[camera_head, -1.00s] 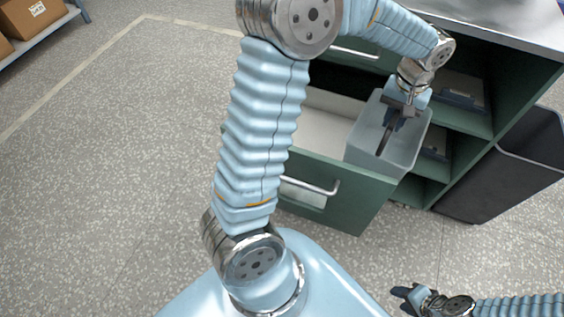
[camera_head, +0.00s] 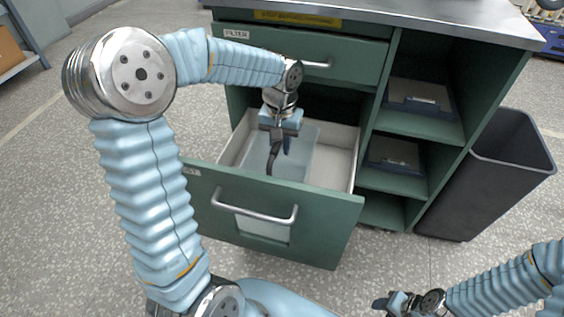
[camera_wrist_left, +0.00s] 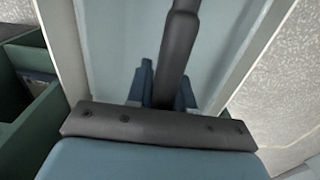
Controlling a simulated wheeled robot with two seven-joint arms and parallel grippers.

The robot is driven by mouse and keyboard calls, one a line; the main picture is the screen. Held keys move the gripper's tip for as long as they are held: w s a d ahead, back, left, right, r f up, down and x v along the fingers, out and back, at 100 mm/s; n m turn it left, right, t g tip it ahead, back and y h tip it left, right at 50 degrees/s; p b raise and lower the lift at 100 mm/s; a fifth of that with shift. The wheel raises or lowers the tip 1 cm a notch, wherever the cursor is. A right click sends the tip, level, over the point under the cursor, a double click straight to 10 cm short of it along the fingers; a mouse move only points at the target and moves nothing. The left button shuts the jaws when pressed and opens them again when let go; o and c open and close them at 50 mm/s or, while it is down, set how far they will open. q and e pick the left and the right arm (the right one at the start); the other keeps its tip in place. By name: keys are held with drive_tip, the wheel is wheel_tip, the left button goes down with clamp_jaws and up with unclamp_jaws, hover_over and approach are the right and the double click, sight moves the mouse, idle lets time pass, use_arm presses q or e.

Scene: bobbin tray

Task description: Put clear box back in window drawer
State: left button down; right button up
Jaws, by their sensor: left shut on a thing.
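The clear box (camera_head: 300,152), a pale blue see-through bin, is inside the walls of the open green window drawer (camera_head: 325,235). Its rim is low between the drawer sides; I cannot tell if its base touches the drawer floor. My left gripper (camera_head: 274,160) points down and is shut on the box. In the left wrist view, the box (camera_wrist_left: 115,50) fills the middle around the dark finger of my left gripper (camera_wrist_left: 180,30). The drawer front has a bar handle and a small window (camera_head: 262,229). My right gripper (camera_head: 385,304) is low at the right, away from the drawer; its jaws are unclear.
A shut drawer labelled FILTER (camera_head: 320,62) is above, under the cabinet's worktop (camera_head: 400,15). Shelves to the right hold flat dark trays (camera_head: 420,97). A dark bin (camera_head: 490,175) stands right of the cabinet. The floor in front is clear.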

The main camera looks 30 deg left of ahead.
use_arm(q)
wheel_tip(320, 180, down, 4)
drive_tip(key=shift+f, duration=0.25)
drive_tip(key=shift+b, duration=0.3)
drive_tip(key=shift+f, duration=0.25)
drive_tip(key=c, duration=1)
unclamp_jaws()
drive_tip(key=shift+r, duration=0.1)
wheel_tip(320, 180, up, 12)
drive_tip(key=shift+r+p, duration=0.15)
drive_tip(key=shift+p, duration=0.8)
